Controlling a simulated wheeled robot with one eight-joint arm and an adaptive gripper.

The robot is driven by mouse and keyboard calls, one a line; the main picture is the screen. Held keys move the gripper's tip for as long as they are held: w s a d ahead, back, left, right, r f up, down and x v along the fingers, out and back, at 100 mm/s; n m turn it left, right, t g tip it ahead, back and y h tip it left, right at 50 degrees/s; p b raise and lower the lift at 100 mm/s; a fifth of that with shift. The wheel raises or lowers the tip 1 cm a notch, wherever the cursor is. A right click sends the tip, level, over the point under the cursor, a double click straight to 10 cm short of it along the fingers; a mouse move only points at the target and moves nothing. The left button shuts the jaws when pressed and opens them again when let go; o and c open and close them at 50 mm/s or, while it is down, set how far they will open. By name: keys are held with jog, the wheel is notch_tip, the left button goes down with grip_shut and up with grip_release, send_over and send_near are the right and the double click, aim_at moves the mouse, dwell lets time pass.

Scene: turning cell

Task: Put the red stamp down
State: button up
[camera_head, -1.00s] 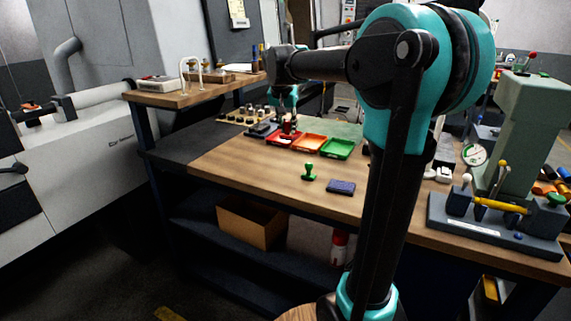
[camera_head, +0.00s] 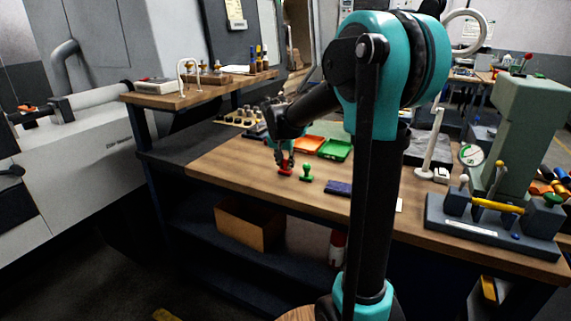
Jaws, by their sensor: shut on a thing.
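The red stamp (camera_head: 285,171) is in the head view, at the tip of my gripper (camera_head: 285,162), low at the wooden bench top. My gripper is shut on it from above. I cannot tell whether the stamp's base touches the wood. The green stamp (camera_head: 306,173) stands upright just to the right of it, with a small gap. The dark blue ink pad (camera_head: 339,188) lies further right on the bench. My arm hides part of the bench behind the gripper.
An orange tray (camera_head: 308,144) and a green tray (camera_head: 335,150) lie behind the stamps; the red tray is mostly hidden by my arm. A dial gauge stand (camera_head: 471,155) and a grey fixture (camera_head: 490,225) occupy the right. Bare wood (camera_head: 235,160) lies left of the stamps.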

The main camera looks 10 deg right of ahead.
jog(key=shift+f, duration=0.1)
jog(key=o, duration=0.9)
jog(key=v, duration=1.2)
